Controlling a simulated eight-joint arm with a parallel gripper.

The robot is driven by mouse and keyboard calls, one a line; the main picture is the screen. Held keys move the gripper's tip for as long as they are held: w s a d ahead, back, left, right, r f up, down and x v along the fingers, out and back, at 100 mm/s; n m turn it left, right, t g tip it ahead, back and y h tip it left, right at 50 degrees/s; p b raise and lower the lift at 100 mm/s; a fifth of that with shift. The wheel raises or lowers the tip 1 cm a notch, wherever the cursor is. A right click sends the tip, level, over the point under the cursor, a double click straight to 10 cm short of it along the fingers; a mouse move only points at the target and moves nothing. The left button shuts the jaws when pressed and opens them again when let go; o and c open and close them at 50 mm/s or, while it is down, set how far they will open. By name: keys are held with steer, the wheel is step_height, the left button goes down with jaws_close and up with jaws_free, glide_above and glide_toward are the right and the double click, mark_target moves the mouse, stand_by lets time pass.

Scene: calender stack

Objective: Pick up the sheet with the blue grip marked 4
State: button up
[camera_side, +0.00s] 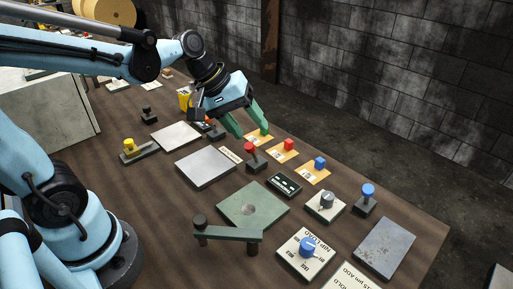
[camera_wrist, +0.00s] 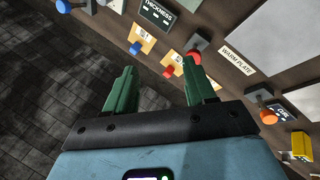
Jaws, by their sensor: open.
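The sheet with the blue grip (camera_side: 319,162) is a small orange-tan card with a white label (camera_side: 308,176), lying flat at the right end of a row of three cards. In the wrist view, the blue grip (camera_wrist: 135,47) and its card show beyond the left finger. Its number is too small to read. My gripper (camera_side: 252,132) has green fingers, open and apart, above the yellow-grip end of the row, left of the blue grip. In the wrist view, the fingers (camera_wrist: 160,66) show the red grip (camera_wrist: 168,72) between them. The gripper holds nothing visible.
The red-grip card (camera_side: 276,154) lies between the blue one and the yellow-grip card (camera_side: 259,134). A red-knobbed lever (camera_side: 250,148), a blue-knobbed lever (camera_side: 367,190), a dark thickness panel (camera_side: 284,184) and a grey dial (camera_side: 326,202) stand nearby. A brick wall (camera_side: 400,90) rises behind the table.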

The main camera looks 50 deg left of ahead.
steer(key=w+f+n+g+h, duration=0.1)
steer(key=w+f+n+h, duration=0.1)
steer(key=w+n+h, duration=0.4)
steer(key=n+h, duration=0.3)
steer(key=n, duration=0.4)
glide_toward(318, 158)
steer(key=v, duration=0.4)
steer(key=shift+d+r, duration=0.1)
steer(key=shift+r, duration=0.25)
steer(key=shift+a+f+n+h, duration=0.3)
steer(key=shift+f+n, duration=0.1)
steer(key=shift+f, duration=0.15)
steer(key=shift+d+f, duration=0.1)
steer(key=x, duration=1.2)
jaws_close()
